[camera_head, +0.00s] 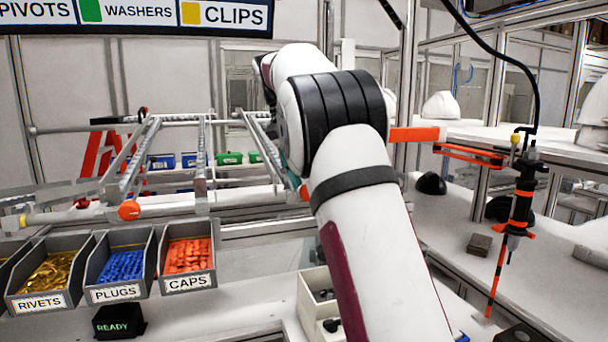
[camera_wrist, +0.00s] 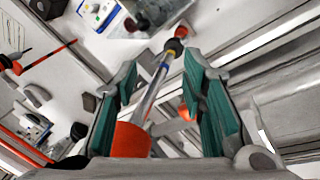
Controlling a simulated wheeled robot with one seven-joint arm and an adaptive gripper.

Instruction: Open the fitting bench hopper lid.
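My gripper (camera_wrist: 170,75) shows in the wrist view with its two teal-padded fingers apart. A silver rod with a dark knob (camera_wrist: 180,32) at its far end and an orange round piece (camera_wrist: 131,140) at its near end runs across the space between the fingers. I cannot tell whether the fingers touch it. A second small orange piece (camera_wrist: 184,112) lies by the right finger. In the head view my own arm hides the gripper. I cannot pick out the hopper lid with certainty in either view; part of the bench is behind my arm.
Grey bins of rivets (camera_head: 45,278), plugs (camera_head: 120,265) and caps (camera_head: 188,257) stand at the left, below a rail frame with an orange end (camera_head: 128,210). A white divided box (camera_head: 315,305) sits beside my arm. A black-and-orange hanging tool (camera_head: 520,205) is at the right.

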